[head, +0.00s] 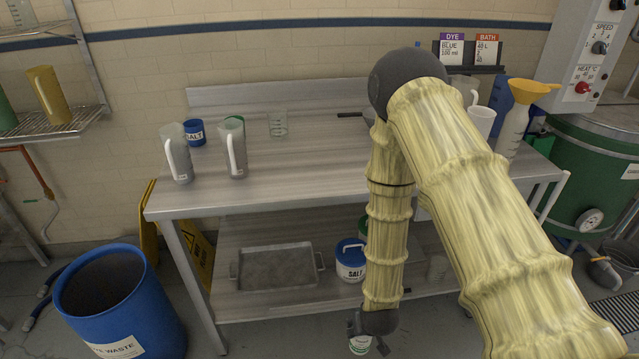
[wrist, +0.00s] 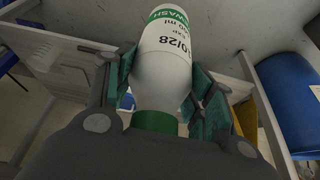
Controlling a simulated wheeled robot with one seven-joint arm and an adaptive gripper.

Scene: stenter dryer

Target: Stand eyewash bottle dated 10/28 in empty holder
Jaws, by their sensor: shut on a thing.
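The eyewash bottle (wrist: 163,58) is white with a green band and a green collar, and its label reads 10/28. In the head view the bottle (head: 360,344) shows only partly at the bottom edge, below my gripper (head: 362,325), in front of the table. Its green collar is on the side near my gripper's palm. I cannot make out the empty holder in either view.
A steel table (head: 300,183) with pitchers and cups stands ahead; its lower shelf (head: 230,294) holds a tray and a salt tub (head: 351,262). A blue waste bin (head: 118,305) stands at left, a green drum (head: 590,165) at right. My arm hides part of the table.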

